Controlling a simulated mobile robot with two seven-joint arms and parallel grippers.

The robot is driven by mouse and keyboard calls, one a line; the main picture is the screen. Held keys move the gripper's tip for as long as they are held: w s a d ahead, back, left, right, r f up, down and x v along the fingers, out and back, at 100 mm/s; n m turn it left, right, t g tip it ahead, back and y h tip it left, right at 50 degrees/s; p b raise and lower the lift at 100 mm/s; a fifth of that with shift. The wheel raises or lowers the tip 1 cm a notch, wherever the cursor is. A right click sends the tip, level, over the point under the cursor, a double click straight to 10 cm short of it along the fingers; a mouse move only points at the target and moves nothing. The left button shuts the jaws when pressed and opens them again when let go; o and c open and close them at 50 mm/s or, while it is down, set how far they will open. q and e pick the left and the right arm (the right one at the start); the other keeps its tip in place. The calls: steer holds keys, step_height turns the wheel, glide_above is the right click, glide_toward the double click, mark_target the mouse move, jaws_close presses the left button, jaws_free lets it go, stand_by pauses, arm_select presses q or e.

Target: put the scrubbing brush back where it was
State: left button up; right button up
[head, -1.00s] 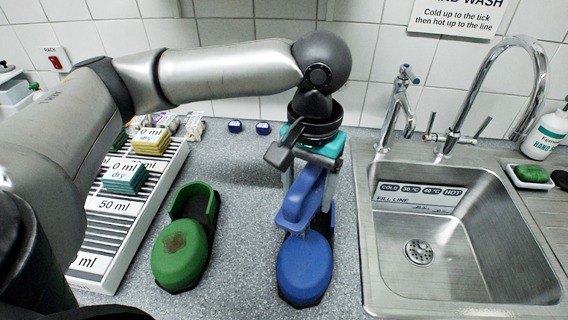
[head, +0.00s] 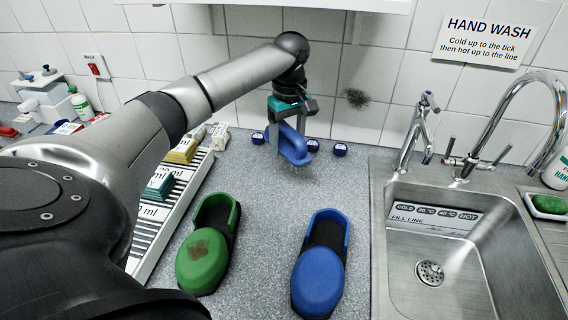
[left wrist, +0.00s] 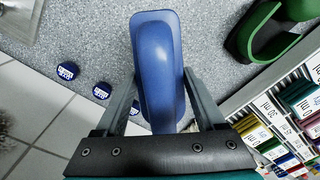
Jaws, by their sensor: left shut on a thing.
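My left gripper (head: 290,128) is shut on the blue scrubbing brush (head: 293,147), its bristles pointing down. It holds the brush over the back of the counter near the tiled wall. In the left wrist view the blue brush handle (left wrist: 158,68) sits between the fingers. My right gripper is not in view.
Several small blue caps (head: 340,149) lie along the wall beside the brush. A dark smudge (head: 357,98) marks the tiles. The steel sink (head: 470,250) and taps are right. Counter between brush and holders is clear.

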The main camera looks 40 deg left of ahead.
arm_select(q)
step_height(320, 180, down, 10)
steer(key=shift+a+r+b, duration=0.15)
steer(key=shift+r+b, duration=0.05)
steer(key=shift+b, duration=0.7)
steer(key=shift+f, duration=0.2)
steer(key=shift+f, duration=0.1)
steer(key=o, duration=1.3)
step_height(320, 180, up, 12)
steer(key=shift+w+r+p, duration=0.1)
steer(key=shift+p, duration=0.95)
